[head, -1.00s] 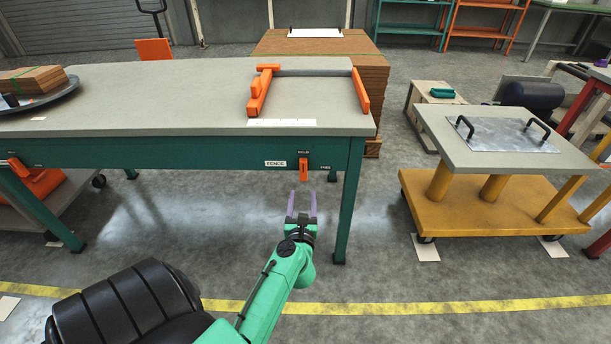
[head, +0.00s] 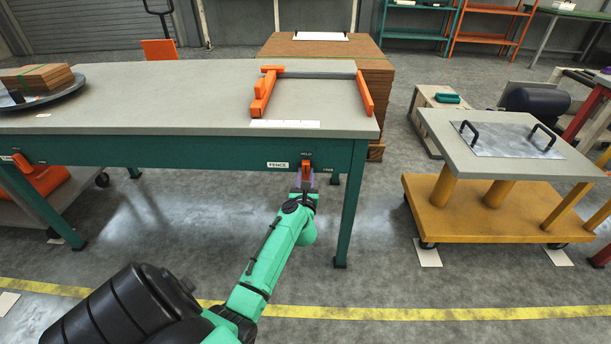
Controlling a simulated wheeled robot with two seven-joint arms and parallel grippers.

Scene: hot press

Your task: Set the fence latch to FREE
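The fence latch (head: 306,164) is a small orange handle on the green front rail of the table, right of the FENCE label (head: 277,165). It hangs down below the HOLD label; the FREE label (head: 328,170) is to its right. The orange fence (head: 264,92) lies on the tabletop above. My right gripper is not in view.
The grey tabletop (head: 180,105) overhangs the latch, and a green table leg (head: 350,205) stands to its right. Another orange handle (head: 22,162) is on the rail at far left. A yellow cart (head: 480,217) stands at right. Floor between the table and cart is clear.

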